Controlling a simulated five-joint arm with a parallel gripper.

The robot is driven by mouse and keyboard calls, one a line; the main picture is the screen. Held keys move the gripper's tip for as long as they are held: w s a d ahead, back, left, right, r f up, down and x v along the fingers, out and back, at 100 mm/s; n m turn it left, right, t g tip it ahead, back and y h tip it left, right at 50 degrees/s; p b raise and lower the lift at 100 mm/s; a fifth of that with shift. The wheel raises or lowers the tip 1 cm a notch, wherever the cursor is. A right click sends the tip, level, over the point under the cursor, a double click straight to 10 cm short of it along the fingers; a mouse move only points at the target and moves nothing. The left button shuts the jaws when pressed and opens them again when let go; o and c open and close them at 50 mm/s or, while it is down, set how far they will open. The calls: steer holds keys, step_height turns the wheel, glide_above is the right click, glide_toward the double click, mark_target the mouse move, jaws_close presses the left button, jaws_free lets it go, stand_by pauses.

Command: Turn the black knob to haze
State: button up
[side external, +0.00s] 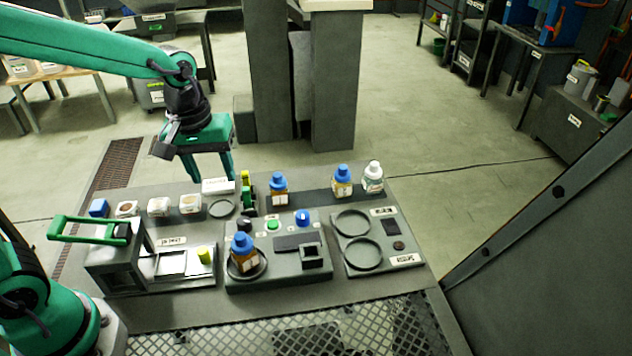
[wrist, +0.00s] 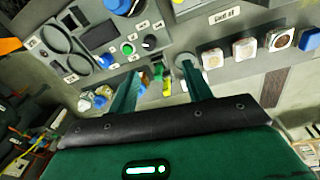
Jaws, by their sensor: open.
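The black knob (side external: 244,223) sits on the top of the middle grey panel (side external: 290,290), left of a green button (side external: 273,225) and a blue knob (side external: 302,217). In the wrist view, the black knob (wrist: 149,42) shows a pale pointer mark, with small white labels around it too small to read. My gripper (side external: 210,172) is open and empty, above the table's back left, apart from the knob. In the wrist view my gripper's (wrist: 162,72) two green fingers are spread below the panel, with the knob beyond the left fingertip.
An amber bottle with a blue cap (side external: 242,255) stands on the middle panel's round plate. More bottles (side external: 342,180) stand at the back. A green-and-yellow upright piece (side external: 247,190) stands behind the black knob. A green-handled press (side external: 115,260) is at left. The right panel's round plates (side external: 362,252) are empty.

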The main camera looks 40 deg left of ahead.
mark_target(244, 220)
steer(key=w+f+n, duration=0.1)
steer(key=f, duration=0.1)
steer(key=w+d+f+n+g, duration=0.1)
steer(key=f, duration=0.1)
steer(key=w+d+f, duration=0.1)
steer(key=f, duration=0.1)
steer(key=shift+w+d+f+n+g, duration=0.1)
steer(key=shift+w+d+n+g, duration=0.1)
steer(key=shift+w+n+g, duration=0.2)
steer(key=shift+s+f, duration=0.1)
steer(key=shift+s+a+f, duration=0.1)
steer(key=shift+f, duration=3.7)
steer(key=c, duration=1)
